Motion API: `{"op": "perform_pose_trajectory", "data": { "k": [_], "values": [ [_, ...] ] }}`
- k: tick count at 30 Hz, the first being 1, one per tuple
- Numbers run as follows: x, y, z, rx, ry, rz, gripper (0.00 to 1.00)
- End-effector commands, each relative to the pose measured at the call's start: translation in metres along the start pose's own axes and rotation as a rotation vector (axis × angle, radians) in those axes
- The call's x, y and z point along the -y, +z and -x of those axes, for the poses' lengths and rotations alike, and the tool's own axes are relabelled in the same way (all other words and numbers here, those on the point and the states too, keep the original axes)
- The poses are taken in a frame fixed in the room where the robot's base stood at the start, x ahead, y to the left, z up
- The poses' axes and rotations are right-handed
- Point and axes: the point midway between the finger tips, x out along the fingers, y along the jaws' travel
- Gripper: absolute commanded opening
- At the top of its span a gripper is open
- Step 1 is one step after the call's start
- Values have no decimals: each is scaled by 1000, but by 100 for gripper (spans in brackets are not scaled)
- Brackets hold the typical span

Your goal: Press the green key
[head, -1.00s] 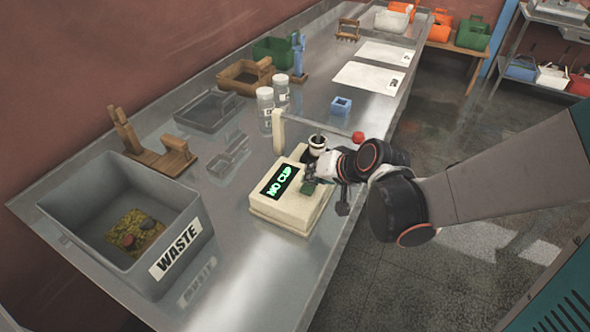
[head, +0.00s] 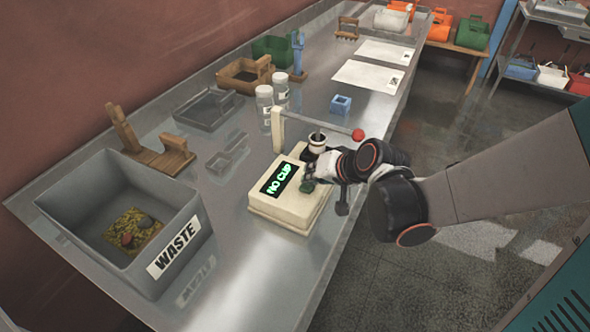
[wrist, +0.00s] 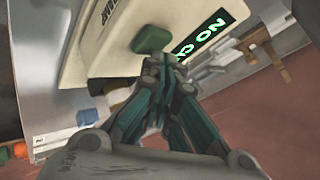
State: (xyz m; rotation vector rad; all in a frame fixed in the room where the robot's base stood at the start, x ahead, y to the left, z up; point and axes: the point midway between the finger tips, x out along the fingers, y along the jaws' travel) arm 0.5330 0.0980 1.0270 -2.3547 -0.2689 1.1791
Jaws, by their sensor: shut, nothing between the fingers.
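The cream filler machine (head: 283,214) stands near the front edge of the metal bench, and its display (head: 279,179) reads "NO CUP" in green. The green key (head: 308,187) is on its top, right of the display; it also shows in the wrist view (wrist: 152,39). My gripper (head: 308,173) is shut and empty, low over the machine beside the key. In the wrist view, the closed fingertips (wrist: 164,62) are right at the key's near edge. I cannot tell whether they touch it.
A lever with a red ball (head: 358,134) rises behind my gripper. A grey WASTE bin (head: 185,225) stands to the left. Two clear jars (head: 272,100) stand behind the machine, and a small blue block (head: 341,105) lies farther right.

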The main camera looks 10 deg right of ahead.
Motion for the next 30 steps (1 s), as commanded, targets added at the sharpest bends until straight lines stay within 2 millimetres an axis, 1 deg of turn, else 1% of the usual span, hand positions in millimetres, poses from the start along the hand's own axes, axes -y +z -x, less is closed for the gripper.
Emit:
{"op": "perform_pose_trajectory", "data": {
  "k": [30],
  "values": [
    [-3,5,-4,1,-1,1,0]
  ]
}}
